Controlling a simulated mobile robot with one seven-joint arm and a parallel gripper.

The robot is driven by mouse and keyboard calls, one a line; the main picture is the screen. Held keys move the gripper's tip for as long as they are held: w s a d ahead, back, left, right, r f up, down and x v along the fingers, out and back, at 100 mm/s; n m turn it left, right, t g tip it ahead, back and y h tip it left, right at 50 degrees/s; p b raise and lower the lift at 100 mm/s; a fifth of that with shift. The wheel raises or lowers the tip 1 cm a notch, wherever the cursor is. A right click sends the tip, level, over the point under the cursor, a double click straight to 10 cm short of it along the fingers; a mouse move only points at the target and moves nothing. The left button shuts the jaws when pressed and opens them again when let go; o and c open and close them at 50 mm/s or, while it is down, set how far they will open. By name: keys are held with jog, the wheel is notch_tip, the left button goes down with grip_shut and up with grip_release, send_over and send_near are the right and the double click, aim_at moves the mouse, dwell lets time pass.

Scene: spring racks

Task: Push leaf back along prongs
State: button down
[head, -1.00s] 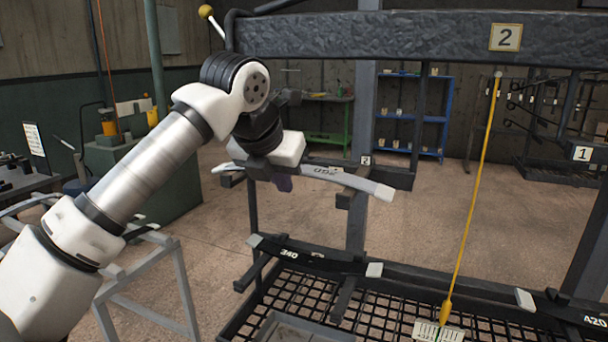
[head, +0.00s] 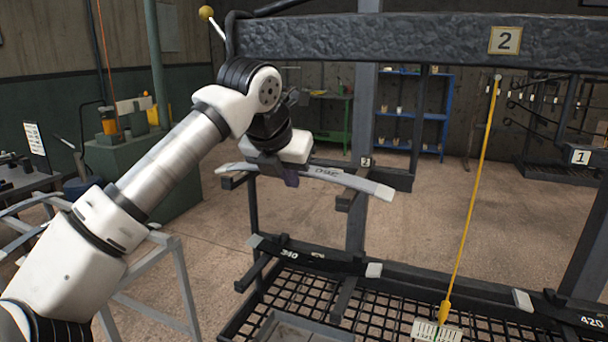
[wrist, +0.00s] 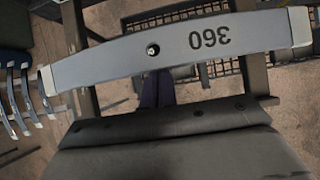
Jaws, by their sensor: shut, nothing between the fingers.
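A grey curved leaf (head: 346,178) with pale end tips lies across two dark prongs (head: 234,181) of the rack. In the wrist view the leaf (wrist: 120,65) spans the picture, with an upside-down 360 and a small hole. The prongs (wrist: 257,80) run beneath it. My gripper (head: 291,178) is shut and empty, fingers pointing down at the leaf's near side, left of its middle. In the wrist view the fingertips (wrist: 156,92) are at the leaf's near edge; whether they touch it I cannot tell. My wrist hides part of the leaf in the head view.
A thick dark beam (head: 400,38) with a number 2 plate crosses above. A yellow cord (head: 474,180) hangs at the right. A grey stand (head: 150,280) is at the left. Other leaves (wrist: 20,95) show left in the wrist view.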

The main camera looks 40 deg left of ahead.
jog(key=shift+w+a+f+p, duration=0.1)
jog(key=shift+w+a+p, duration=0.1)
jog(key=shift+w, duration=0.55)
jog(key=shift+w+a+p, duration=0.15)
jog(key=shift+w+p, duration=0.05)
jog(key=shift+w, duration=0.55)
jog(key=shift+w+a+f+p, duration=0.1)
jog(key=shift+w+a+p, duration=0.1)
jog(key=shift+w, duration=0.55)
jog(key=shift+s+d+r+b, duration=0.15)
jog(key=shift+s+b, duration=0.1)
jog(key=shift+s, duration=0.25)
jog(key=shift+s+d+b, duration=0.1)
jog(key=shift+s+b, duration=0.1)
jog(key=shift+s, duration=0.35)
jog(key=shift+s+d+r+b, duration=0.15)
jog(key=shift+s+b, duration=0.1)
jog(key=shift+s, duration=0.25)
jog(key=shift+f, duration=0.15)
